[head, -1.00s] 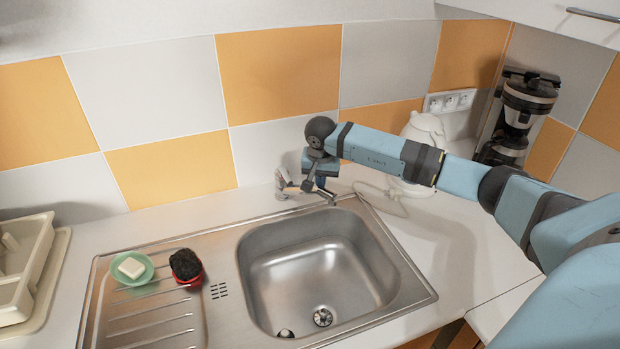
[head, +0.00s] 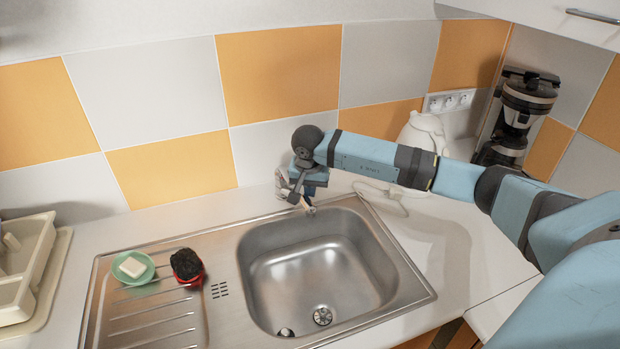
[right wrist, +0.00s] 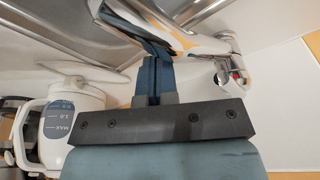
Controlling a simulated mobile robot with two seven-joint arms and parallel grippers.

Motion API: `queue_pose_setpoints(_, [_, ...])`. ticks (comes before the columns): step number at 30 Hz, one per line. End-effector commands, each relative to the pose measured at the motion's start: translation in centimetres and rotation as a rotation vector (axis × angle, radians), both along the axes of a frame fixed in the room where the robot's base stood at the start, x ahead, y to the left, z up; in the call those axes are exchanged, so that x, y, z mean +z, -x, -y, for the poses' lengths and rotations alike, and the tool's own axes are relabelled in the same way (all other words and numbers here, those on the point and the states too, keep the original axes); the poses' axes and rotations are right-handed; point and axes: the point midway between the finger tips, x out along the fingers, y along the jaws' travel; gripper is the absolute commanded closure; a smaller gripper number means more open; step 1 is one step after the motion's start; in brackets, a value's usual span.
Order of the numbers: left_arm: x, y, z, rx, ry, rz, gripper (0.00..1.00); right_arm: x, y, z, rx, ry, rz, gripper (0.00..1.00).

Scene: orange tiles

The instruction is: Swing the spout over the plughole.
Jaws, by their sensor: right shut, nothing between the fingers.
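The tap's metal body (head: 281,184) stands behind the basin, partly hidden by my right gripper (head: 297,194). Its spout (head: 308,207) reaches forward over the back edge of the basin; only its end shows. The plughole (head: 322,316) is a round drain in the basin floor near the front. In the right wrist view the shiny spout (right wrist: 165,27) runs from the upper left toward the tap body. There my right gripper (right wrist: 155,50) is shut and empty, its blue fingertips against or very near the spout's side; contact is unclear. My left gripper is out of view.
The steel sink (head: 420,293) has a drainboard at left with a green soap dish (head: 147,277) and a red dish (head: 200,280) holding a dark scrubber. A white kettle (head: 424,125) and coffee maker (head: 520,112) stand at right. A cream rack (head: 35,268) stands at far left.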

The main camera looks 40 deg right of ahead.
Motion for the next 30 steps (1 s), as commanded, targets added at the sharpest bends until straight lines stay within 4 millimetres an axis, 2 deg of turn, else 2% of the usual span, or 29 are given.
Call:
queue_pose_setpoints(6, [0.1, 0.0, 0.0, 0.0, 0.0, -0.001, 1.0, 0.0, 0.3, -1.2, 0.002, -0.001, 0.0, 1.0])
queue_pose_setpoints(11, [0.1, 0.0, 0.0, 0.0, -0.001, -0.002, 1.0, 0.2, 0.4, -1.0, 0.001, 0.0, 0.0, 1.0])
queue_pose_setpoints(21, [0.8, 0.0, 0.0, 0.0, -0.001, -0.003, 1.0, 2.0, 0.7, 0.4, -0.001, 0.001, 0.001, 1.0])
queue_pose_setpoints(26, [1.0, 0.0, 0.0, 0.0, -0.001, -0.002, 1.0, 2.5, 0.7, 0.4, 0.0, -0.001, 0.001, 1.0])
queue_pose_setpoints(30, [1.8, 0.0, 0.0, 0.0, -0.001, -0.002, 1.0, 3.9, 0.7, 0.4, 0.0, -0.001, 0.001, 1.0])
